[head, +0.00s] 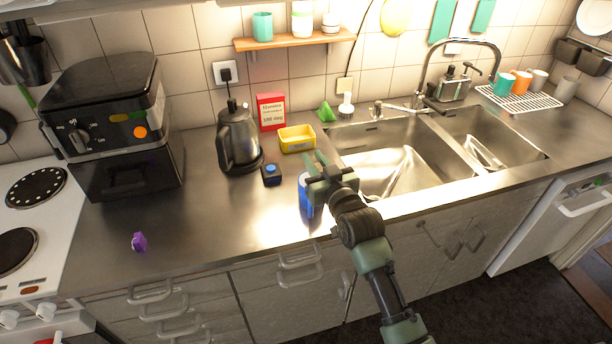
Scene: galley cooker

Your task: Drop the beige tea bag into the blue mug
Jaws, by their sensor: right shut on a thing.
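The blue mug (304,192) stands on the steel counter left of the sink, near the front edge. My right gripper (314,163) is over the mug's top right side and covers part of it. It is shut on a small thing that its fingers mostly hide. The beige tea bag does not show clearly anywhere on the counter. I cannot tell whether the gripper touches the mug. My left gripper is not in view.
A yellow tub (297,139), a red box (271,112), a black kettle (238,138) and a small dark box with a blue top (271,175) stand behind or left of the mug. A purple item (139,242) lies at the front left. The sink (385,155) is at the right.

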